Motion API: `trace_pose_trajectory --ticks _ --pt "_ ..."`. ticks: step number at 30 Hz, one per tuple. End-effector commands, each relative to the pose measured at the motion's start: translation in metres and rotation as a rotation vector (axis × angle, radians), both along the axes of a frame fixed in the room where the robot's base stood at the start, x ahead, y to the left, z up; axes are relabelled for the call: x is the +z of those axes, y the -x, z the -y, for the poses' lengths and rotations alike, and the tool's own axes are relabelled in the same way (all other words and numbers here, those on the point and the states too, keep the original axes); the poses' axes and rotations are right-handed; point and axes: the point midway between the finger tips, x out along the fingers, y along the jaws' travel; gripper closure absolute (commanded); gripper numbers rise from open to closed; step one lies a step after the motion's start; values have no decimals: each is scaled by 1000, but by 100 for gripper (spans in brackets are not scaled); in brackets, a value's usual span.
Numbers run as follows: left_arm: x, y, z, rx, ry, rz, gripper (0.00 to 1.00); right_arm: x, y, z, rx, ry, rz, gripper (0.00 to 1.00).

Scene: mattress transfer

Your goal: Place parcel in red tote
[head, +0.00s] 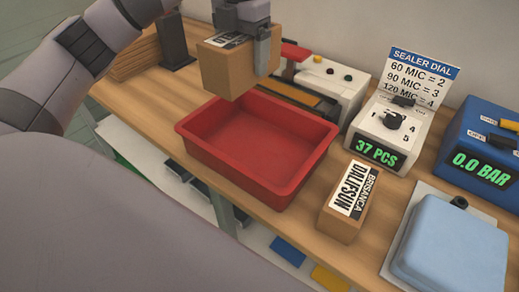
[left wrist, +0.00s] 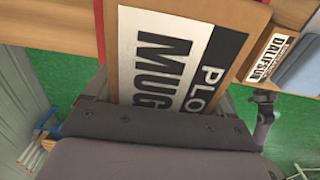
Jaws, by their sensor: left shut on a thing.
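A brown parcel (head: 228,68) with a black-and-white label is held in my left gripper (head: 250,42). It hangs above the far left edge of the red tote (head: 305,182), apart from the table. The tote is open and empty on the wooden table. In the left wrist view the held parcel (left wrist: 180,50) fills the upper middle, its label partly showing "PLO" and "MUG". A second parcel (head: 333,215), labelled "BRISANCA DALIFSUN", lies on the table right of the tote.
A sealer (head: 340,85) stands behind the tote. A white dial box (head: 385,130) reading 37 PCS, a blue gauge box (head: 480,150) and a pale blue pad (head: 452,245) are at the right.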

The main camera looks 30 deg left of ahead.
Motion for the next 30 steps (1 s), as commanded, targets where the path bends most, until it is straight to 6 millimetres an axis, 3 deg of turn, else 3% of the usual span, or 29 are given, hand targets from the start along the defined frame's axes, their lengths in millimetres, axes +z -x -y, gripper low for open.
trace_pose_trajectory --ticks 10,21,30 --pt "-61 1 1 -3 2 -4 67 -19 0 0 0 0 0 57" --pt "-142 1 0 -1 -1 -2 67 -15 0 0 1 -1 0 57" --pt "-165 0 0 -1 0 0 67 -14 0 0 1 -1 1 57"
